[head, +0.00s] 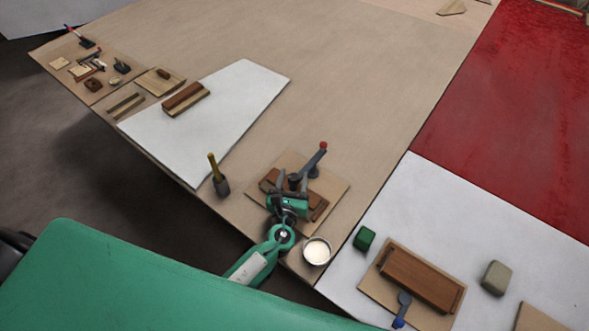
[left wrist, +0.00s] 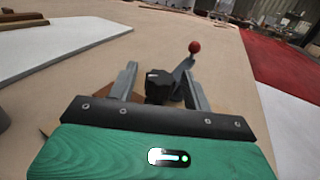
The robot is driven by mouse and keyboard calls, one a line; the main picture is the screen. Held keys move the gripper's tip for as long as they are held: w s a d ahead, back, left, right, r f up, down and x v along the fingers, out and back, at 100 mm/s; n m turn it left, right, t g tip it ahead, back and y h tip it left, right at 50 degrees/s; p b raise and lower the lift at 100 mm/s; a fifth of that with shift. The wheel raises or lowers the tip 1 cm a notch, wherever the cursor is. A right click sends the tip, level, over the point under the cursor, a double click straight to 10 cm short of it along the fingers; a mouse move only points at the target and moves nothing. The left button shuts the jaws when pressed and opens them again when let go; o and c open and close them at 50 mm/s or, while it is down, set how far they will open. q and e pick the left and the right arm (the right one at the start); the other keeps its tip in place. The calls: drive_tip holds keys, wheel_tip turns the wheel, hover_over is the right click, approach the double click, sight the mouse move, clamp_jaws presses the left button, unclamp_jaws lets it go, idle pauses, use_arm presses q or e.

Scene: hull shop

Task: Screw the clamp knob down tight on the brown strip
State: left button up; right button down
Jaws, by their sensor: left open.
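The clamp knob (left wrist: 158,85) is black and lobed, and stands between the two grey fingers of my left gripper (left wrist: 159,72) in the left wrist view, with gaps on both sides. In the head view my left gripper (head: 292,178) is open over the clamp, with the dark knob partly hidden between its fingers. The brown strip (head: 318,207) lies under the gripper on a light board (head: 335,188); much of it is hidden. A grey lever with a red ball (head: 323,146) rises just behind the knob. My right gripper is out of view.
A dark pot with a yellow handle (head: 219,180) stands left of the board. A white cup (head: 317,250) stands close in front. A green block (head: 364,238) and a second board with a brown block (head: 421,280) and blue-ended lever are at right.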

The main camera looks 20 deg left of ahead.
use_arm(q)
drive_tip(key=shift+w+a, duration=0.15)
drive_tip(key=shift+w, duration=1.05)
drive_tip(key=shift+c, duration=0.4)
drive_tip(key=c, duration=0.9)
